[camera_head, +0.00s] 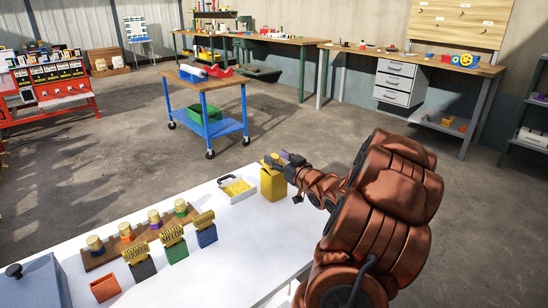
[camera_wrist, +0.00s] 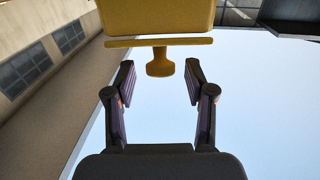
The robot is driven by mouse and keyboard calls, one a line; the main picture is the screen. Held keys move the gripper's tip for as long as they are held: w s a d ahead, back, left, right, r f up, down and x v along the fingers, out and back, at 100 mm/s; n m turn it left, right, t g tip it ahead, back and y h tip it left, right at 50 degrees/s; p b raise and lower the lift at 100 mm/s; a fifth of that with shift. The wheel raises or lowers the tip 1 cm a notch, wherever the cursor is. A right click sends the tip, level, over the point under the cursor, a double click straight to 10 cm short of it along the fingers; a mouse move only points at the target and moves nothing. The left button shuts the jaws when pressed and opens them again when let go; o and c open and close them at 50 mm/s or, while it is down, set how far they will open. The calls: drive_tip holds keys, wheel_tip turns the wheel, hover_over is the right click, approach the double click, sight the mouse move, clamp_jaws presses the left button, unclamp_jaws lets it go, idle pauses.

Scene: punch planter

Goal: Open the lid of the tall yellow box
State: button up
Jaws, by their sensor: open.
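The tall yellow box (camera_head: 272,184) stands near the far right edge of the white table. My gripper (camera_head: 283,163) is at its top, coming in from the right. In the wrist view, the box (camera_wrist: 155,16) fills the top, with its flat lid (camera_wrist: 158,42) and a yellow knob (camera_wrist: 160,66) on the lid. My gripper (camera_wrist: 160,76) is open there, with one finger on each side of the knob and a visible gap to each. The lid looks shut. In the head view my gripper partly covers the box's top.
On the white table (camera_head: 225,245), a low yellow-and-white tray (camera_head: 237,188) stands left of the box. Further left are a brown board (camera_head: 150,235) with several gold-topped pieces and several small coloured boxes with gold tops (camera_head: 206,230). A blue cart (camera_head: 208,100) stands beyond the table.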

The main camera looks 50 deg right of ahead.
drive_tip(key=shift+x, duration=0.85)
drive_tip(key=shift+c, duration=0.2)
clamp_jaws()
